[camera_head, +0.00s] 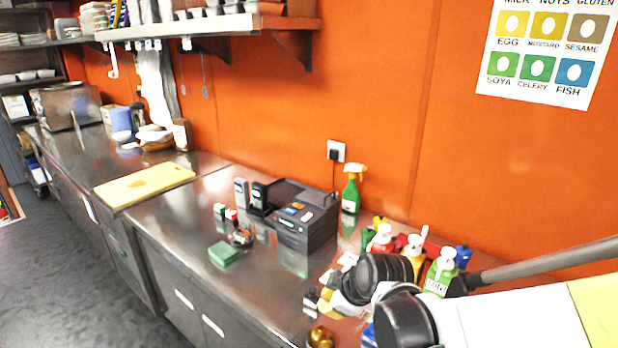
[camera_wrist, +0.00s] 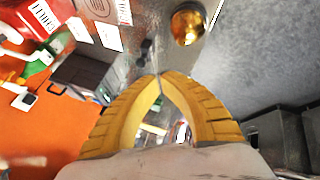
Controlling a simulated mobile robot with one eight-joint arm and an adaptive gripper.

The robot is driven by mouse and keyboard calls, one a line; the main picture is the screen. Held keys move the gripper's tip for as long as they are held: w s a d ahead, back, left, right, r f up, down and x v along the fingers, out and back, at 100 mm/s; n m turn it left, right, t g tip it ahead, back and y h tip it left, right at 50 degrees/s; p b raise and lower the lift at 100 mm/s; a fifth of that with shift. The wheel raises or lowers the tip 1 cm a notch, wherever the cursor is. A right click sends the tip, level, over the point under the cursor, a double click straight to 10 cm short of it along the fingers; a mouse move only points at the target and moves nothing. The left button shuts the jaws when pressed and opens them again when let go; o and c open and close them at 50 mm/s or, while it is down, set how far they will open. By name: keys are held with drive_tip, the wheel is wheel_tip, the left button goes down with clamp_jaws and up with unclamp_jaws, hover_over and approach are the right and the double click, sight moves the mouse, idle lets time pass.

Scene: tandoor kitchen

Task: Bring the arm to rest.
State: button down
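My gripper (camera_wrist: 160,77) shows in the wrist view as two yellow, ribbed fingers. Their tips come together, and I see nothing held between them. In the head view my arm reaches in from the lower right over the steel counter (camera_head: 190,232). The gripper end (camera_head: 328,300) is partly hidden by my own dark arm joints, low over the near right part of the counter.
Several pump and spray bottles, including a green spray bottle (camera_head: 350,188), stand by the orange wall near my arm. A dark printer-like device (camera_head: 304,222) and a green block (camera_head: 223,253) are further left. A shiny brass pot (camera_head: 320,337) sits near the counter's front edge.

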drive_tip(key=s+d+r+m+h+b, duration=0.1)
drive_tip(key=s+d+r+m, duration=0.2)
drive_tip(key=s+d+m, duration=0.4)
drive_tip(key=s+d+r+m+h+b, duration=0.1)
drive_tip(key=s+d+r+m+h, duration=0.1)
drive_tip(key=s+d+m, duration=0.5)
drive_tip(key=s+r, duration=0.1)
drive_tip(key=s, duration=0.3)
drive_tip(key=shift+d+r+t+h, duration=0.2)
drive_tip(key=shift+r+t+h, duration=0.1)
drive_tip(key=shift+t, duration=0.1)
